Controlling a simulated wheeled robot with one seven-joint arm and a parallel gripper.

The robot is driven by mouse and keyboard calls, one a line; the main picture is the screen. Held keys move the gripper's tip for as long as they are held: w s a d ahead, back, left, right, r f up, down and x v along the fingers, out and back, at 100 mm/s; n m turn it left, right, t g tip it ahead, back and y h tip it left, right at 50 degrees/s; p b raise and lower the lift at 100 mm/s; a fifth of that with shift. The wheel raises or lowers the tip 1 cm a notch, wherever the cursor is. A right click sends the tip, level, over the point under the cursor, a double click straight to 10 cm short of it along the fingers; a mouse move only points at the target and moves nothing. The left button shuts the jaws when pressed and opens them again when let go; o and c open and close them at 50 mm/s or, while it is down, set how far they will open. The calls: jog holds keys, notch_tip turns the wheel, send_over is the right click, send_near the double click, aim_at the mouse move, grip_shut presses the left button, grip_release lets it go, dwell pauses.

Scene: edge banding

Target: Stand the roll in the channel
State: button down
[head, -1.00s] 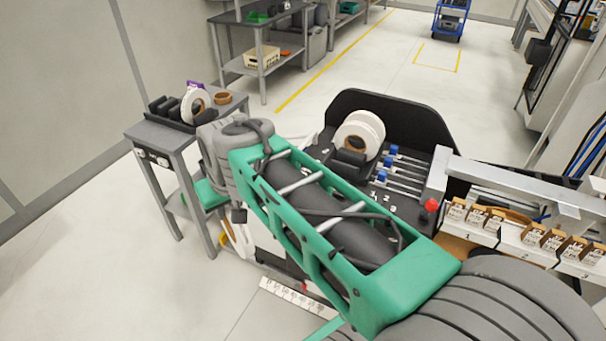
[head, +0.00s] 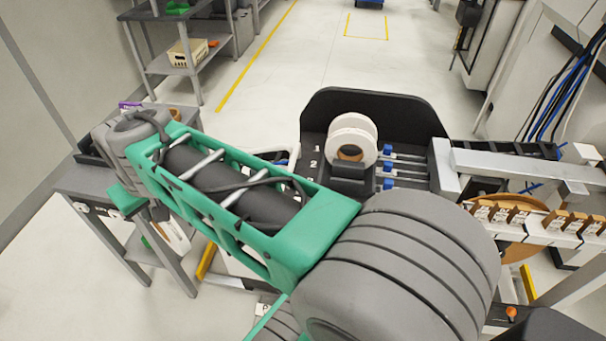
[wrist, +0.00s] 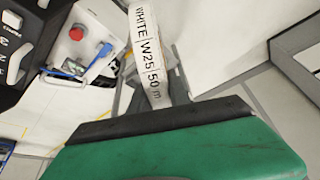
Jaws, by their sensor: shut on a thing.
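A white roll (wrist: 148,50) is held in my gripper (wrist: 155,100). It shows edge-on in the wrist view, with the label "WHITE W25 50 m" on its rim. In the head view part of the held roll (head: 176,238) shows low behind my green forearm, and my gripper there is mostly hidden. The black feed unit (head: 375,106) stands at the middle, with numbered channels and blue-ended rods. Two white rolls (head: 352,138) with brown cores stand upright in its far channels. The nearer channel is largely hidden by my arm. My gripper is left of the unit, apart from it.
A grey side table (head: 92,182) with a dark rack stands at the left, partly behind my arm. A metal beam (head: 510,165) and a row of small labelled tags (head: 510,213) are at the right. Shelving (head: 185,62) stands far back. Floor beyond the unit is clear.

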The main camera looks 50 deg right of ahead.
jog(key=w+d+r+m+g+h+p, duration=0.1)
jog(key=w+d+r+m+h+p, duration=0.15)
jog(key=d+m, duration=0.6)
jog(key=w+d+r+m+g+h+p, duration=0.1)
jog(key=w+d+r+m+p, duration=0.2)
jog(key=d, duration=1.1)
jog(key=s+d+m+g+p, duration=0.2)
jog(key=s+d+m+g, duration=0.3)
jog(key=d+m, duration=0.65)
jog(key=s+d+f+m+g+y+b, duration=0.1)
jog(key=s+d+f+m+b, duration=0.25)
jog(key=s+d, duration=0.35)
jog(key=s+d+f+m+y+b, duration=0.15)
jog(key=s+d+f+m, duration=0.3)
jog(key=s, duration=0.45)
jog(key=s+d+b+x, duration=0.1)
jog(key=d+b+x, duration=0.1)
jog(key=x, duration=0.7)
jog(key=shift+n+h+b, duration=0.3)
jog(key=shift+h+b, duration=0.1)
jog(key=shift+b, duration=0.5)
jog(key=c, duration=1.2)
grip_release()
jog(key=shift+r, duration=0.15)
jog(key=shift+c, duration=0.2)
